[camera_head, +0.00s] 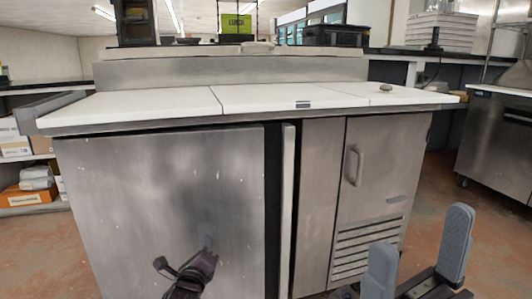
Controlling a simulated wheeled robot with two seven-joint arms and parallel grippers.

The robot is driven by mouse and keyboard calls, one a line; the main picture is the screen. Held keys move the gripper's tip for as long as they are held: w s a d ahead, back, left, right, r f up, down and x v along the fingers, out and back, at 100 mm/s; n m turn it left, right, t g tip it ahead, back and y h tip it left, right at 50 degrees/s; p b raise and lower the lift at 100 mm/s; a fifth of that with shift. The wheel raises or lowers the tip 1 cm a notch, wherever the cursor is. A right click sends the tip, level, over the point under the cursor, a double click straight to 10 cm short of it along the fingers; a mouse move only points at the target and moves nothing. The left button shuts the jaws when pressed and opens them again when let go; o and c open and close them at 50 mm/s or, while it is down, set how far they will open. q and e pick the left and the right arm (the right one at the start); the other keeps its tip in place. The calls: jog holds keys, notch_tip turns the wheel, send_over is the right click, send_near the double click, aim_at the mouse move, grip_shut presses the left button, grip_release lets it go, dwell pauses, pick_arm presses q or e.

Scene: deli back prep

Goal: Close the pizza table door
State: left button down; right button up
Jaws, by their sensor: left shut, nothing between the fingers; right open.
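The steel pizza table (340,110) stands in front of me with a white top. Its large left door (160,200) is a flat steel panel. A dark vertical gap shows along the door's right edge, beside a pale upright strip (288,200), and a thin dark gap runs along its top. I cannot tell exactly how far it stands from the frame. My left gripper (204,262) is shut and empty, low in front of this door; contact is unclear. My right gripper (419,258) is open and empty, in front of the table's right end.
A narrower right door (370,165) has a handle (352,166) and a louvred vent (365,250) below. A small object (386,87) lies on the top. Shelves with boxes (28,195) stand left, a steel unit (497,140) right. Brown floor is open between.

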pick_arm(q)
jog(key=shift+w+b, duration=0.4)
jog(key=shift+w, duration=0.65)
jog(key=s+p, duration=0.4)
jog(key=s, duration=0.1)
jog(key=shift+a+p, duration=0.1)
jog(key=shift+p, duration=0.3)
